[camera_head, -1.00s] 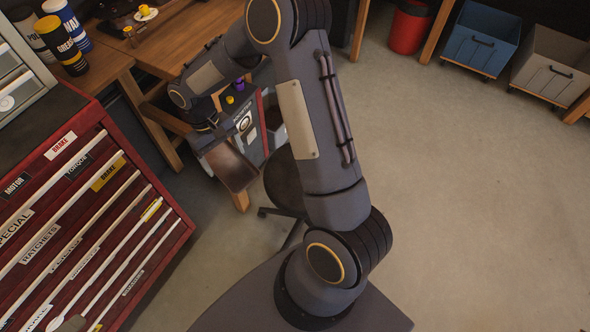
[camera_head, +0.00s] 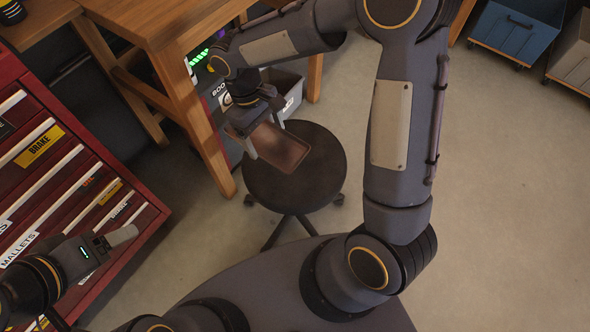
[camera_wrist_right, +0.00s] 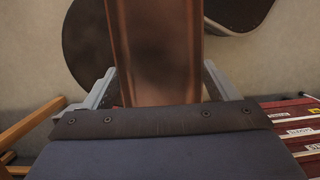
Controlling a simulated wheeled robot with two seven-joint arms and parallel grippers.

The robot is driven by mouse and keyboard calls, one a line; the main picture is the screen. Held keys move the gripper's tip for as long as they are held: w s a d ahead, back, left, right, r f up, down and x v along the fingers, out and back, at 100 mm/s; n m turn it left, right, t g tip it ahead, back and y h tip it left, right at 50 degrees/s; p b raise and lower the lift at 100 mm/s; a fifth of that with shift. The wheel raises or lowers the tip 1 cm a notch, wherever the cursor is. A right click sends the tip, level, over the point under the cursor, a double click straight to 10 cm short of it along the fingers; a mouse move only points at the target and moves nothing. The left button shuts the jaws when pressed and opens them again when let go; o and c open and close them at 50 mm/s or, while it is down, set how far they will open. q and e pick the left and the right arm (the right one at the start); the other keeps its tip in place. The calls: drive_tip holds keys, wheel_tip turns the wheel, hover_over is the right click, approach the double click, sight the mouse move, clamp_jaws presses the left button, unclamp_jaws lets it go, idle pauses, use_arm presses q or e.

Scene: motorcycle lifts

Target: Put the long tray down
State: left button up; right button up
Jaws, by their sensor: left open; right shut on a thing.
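The long tray (camera_head: 282,147), brown and shallow, is held by my right gripper (camera_head: 252,133) in the upper middle of the head view. It hangs in the air, seen over the round stool. In the right wrist view the tray (camera_wrist_right: 154,50) runs away from the camera between the two grey fingers, which are shut on it. My left gripper (camera_head: 112,241) is open and empty at the lower left, in front of the red drawer cabinet.
A dark round stool (camera_head: 318,178) stands below the tray. A wooden workbench (camera_head: 160,20) is at the upper left, with a grey bin (camera_head: 290,88) near its leg. The red drawer cabinet (camera_head: 75,175) fills the left side. Open floor (camera_head: 510,200) lies to the right.

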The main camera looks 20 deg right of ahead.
sight(280, 150)
drive_tip(key=s+a+f+n+h+b, duration=0.1)
drive_tip(key=s+a+f+n+b, duration=0.3)
drive_tip(key=f+b, duration=0.3)
drive_tip(key=shift+t, duration=0.4)
drive_tip(key=w+d+f+b, duration=0.1)
drive_tip(key=w+d+f, duration=0.1)
drive_tip(key=d, duration=0.2)
drive_tip(key=w+d+f+b, duration=0.2)
drive_tip(key=d+f, duration=0.1)
drive_tip(key=w+d+f+b, duration=0.1)
drive_tip(key=w+d+f, duration=0.1)
drive_tip(key=w+d, duration=0.1)
drive_tip(key=shift+d+f+b, duration=0.35)
drive_tip(key=shift+d+b, duration=0.05)
drive_tip(key=shift+d, duration=0.45)
use_arm(q)
wheel_tip(280, 150, down, 16)
drive_tip(key=b, duration=0.1)
drive_tip(key=shift+r, duration=0.25)
use_arm(e)
drive_tip(key=shift+w+d+f, duration=0.15)
drive_tip(key=shift+d+f, duration=0.05)
drive_tip(key=shift+f, duration=0.8)
drive_tip(key=shift+w+d+f, duration=0.1)
drive_tip(key=shift+d+f, duration=0.1)
drive_tip(key=shift+f, duration=0.8)
